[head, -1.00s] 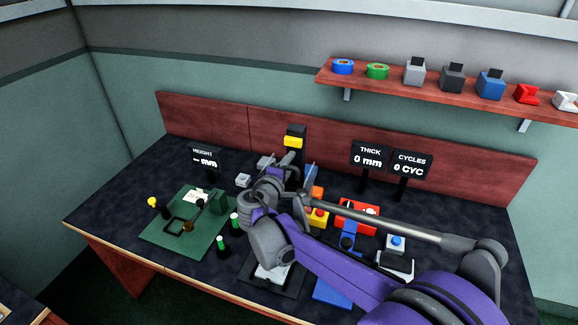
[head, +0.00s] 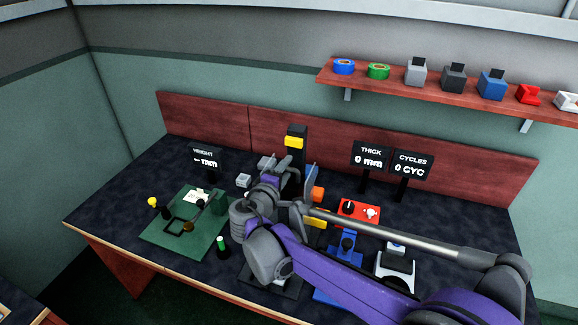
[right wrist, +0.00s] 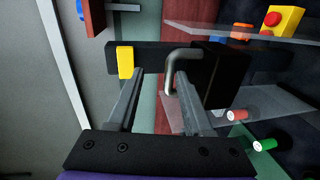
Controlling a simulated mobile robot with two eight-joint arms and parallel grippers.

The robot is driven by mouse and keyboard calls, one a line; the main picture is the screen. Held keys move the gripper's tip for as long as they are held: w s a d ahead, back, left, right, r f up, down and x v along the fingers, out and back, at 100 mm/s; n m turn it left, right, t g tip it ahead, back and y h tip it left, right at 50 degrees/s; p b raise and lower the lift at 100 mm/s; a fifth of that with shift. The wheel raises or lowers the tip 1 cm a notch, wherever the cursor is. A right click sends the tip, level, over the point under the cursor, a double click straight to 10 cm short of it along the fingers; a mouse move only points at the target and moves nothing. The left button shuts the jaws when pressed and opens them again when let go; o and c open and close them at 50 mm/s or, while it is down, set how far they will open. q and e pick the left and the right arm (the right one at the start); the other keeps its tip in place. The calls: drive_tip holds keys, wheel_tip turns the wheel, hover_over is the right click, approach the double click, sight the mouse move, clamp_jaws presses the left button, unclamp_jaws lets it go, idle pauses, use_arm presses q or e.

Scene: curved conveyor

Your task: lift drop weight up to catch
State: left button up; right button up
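The drop weight is a black block (right wrist: 225,76) in the right wrist view, with a bent grey handle (right wrist: 173,62) on its side. A black upright rail carries it, and a yellow block that looks like the catch (right wrist: 125,62) sits on the rail. In the head view the rail (head: 298,133) and yellow block (head: 294,142) show behind my right gripper (head: 280,165); my arm hides the weight there. In the right wrist view my right gripper (right wrist: 158,77) is open, its fingers apart. The handle is near the right fingertip; contact cannot be told. My left gripper is not in view.
Clear plates (right wrist: 245,105) stand beside the weight. A green fixture plate (head: 165,235) lies at left, with a green-topped post (head: 222,246) near it. A red panel (head: 358,212) and height (head: 204,158), thickness (head: 370,156) and cycles (head: 411,165) signs stand around.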

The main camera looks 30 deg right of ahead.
drive_tip(key=v, duration=0.7)
drive_tip(key=shift+s+a, duration=0.25)
drive_tip(key=s+f+m+g+y, duration=0.4)
drive_tip(key=s+f+y, duration=0.2)
drive_tip(key=s+f, duration=0.55)
drive_tip(key=s+a+f+m+y, duration=0.2)
drive_tip(key=s+a+f+y, duration=0.1)
drive_tip(key=s, duration=0.2)
drive_tip(key=s+a+f+m+y, duration=0.1)
drive_tip(key=s+a+f+y, duration=0.2)
drive_tip(key=s, duration=0.3)
drive_tip(key=shift+a+m+g, duration=0.4)
drive_tip(key=shift+a, duration=0.35)
